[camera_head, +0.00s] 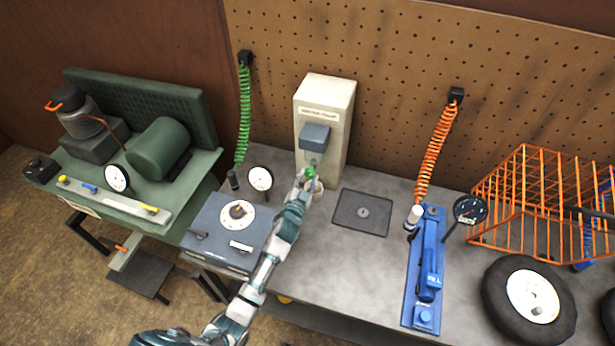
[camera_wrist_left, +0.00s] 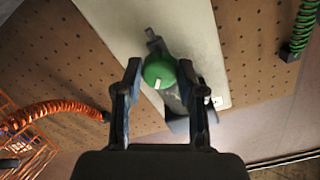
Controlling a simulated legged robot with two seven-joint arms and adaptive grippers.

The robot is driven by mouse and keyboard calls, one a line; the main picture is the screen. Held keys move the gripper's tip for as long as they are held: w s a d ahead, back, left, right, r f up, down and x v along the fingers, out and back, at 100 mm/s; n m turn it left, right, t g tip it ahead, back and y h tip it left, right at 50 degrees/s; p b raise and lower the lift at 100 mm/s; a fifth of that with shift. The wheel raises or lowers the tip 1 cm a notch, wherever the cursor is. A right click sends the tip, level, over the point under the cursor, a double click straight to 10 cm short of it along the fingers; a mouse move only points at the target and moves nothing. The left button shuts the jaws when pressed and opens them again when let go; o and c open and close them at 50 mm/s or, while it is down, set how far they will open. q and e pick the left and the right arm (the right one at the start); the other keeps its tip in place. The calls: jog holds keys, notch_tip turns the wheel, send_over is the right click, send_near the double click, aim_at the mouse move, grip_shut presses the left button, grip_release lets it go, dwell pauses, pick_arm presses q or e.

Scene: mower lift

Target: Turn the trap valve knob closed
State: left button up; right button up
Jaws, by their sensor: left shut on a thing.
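The trap valve knob is a round green knob (camera_head: 310,171) low on the front of a cream upright box (camera_head: 335,110) with a grey block on it. In the left wrist view the green knob (camera_wrist_left: 159,70) carries a white mark near its lower edge. My left gripper (camera_head: 308,180) is at the knob, and in the wrist view its two fingers (camera_wrist_left: 160,78) sit on either side of it, shut on it. A grey metal part shows behind the knob, partly hidden by the right finger. My right gripper is not in view.
A blue-grey box with a dial (camera_head: 238,214) stands left of my arm. A dark square plate (camera_head: 362,212) lies right of the cream box. A green coiled hose (camera_head: 244,115) and an orange one (camera_head: 435,150) hang from the pegboard. A blue tool (camera_head: 427,265) lies farther right.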

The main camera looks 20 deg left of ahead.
pick_arm(q)
jog(key=m+p, duration=0.1)
jog(key=m, duration=0.4)
jog(key=shift+m, duration=0.3)
jog(key=shift+f+m, duration=0.1)
jog(key=shift+m, duration=2.1)
jog(key=shift+s+f, duration=0.1)
jog(key=o, duration=1.1)
jog(key=shift+d, duration=0.1)
jog(key=s, duration=1.1)
jog(key=shift+s+a, duration=0.2)
jog(key=shift+s, duration=0.15)
